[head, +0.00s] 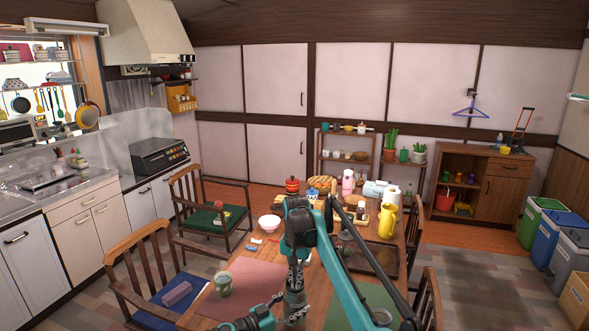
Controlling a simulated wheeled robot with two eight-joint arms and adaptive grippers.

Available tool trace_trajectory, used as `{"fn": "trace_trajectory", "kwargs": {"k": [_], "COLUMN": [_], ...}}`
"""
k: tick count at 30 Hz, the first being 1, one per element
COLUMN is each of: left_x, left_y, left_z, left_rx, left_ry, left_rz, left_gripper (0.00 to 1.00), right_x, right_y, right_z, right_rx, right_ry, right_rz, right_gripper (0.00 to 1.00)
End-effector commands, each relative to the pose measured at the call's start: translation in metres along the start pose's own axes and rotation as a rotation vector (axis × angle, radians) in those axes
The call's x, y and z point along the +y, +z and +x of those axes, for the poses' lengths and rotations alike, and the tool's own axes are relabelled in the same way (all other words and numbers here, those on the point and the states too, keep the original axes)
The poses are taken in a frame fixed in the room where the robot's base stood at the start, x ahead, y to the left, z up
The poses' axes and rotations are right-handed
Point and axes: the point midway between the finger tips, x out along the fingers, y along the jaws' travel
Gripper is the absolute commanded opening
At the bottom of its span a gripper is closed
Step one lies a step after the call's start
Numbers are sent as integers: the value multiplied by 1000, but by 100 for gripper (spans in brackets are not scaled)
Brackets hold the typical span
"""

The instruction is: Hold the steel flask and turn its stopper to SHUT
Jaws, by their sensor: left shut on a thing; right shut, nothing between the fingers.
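My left gripper (281,304) is low in the head view, near the front edge of the dining table, and is shut on a small grey metallic thing, which looks like the steel flask (296,313). My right arm reaches over from the right and bends down, so its gripper (294,284) is just above the flask, shut and empty. The arm and fingers hide much of the flask. The stopper and any SHUT mark cannot be made out, and I cannot tell whether the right fingers touch it.
The wooden table (197,318) bears a reddish placemat (250,284), a green cup (223,284), a white bowl (269,223), a yellow jug (388,221) and a dark tray (385,262). Chairs stand around it. A green mat (345,318) lies at the front right.

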Motion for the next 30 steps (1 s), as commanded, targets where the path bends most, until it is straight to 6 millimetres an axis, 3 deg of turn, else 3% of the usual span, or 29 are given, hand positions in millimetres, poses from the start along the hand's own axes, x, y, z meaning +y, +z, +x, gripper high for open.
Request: {"fn": "trace_trajectory", "kwargs": {"k": [30], "left_x": [0], "left_y": [0], "left_z": [0], "left_rx": [0], "left_ry": [0], "left_rz": [0], "left_gripper": [5], "right_x": [-24], "right_y": [0], "right_z": [0], "right_rx": [0], "right_ry": [0], "right_rz": [0], "right_gripper": [0]}}
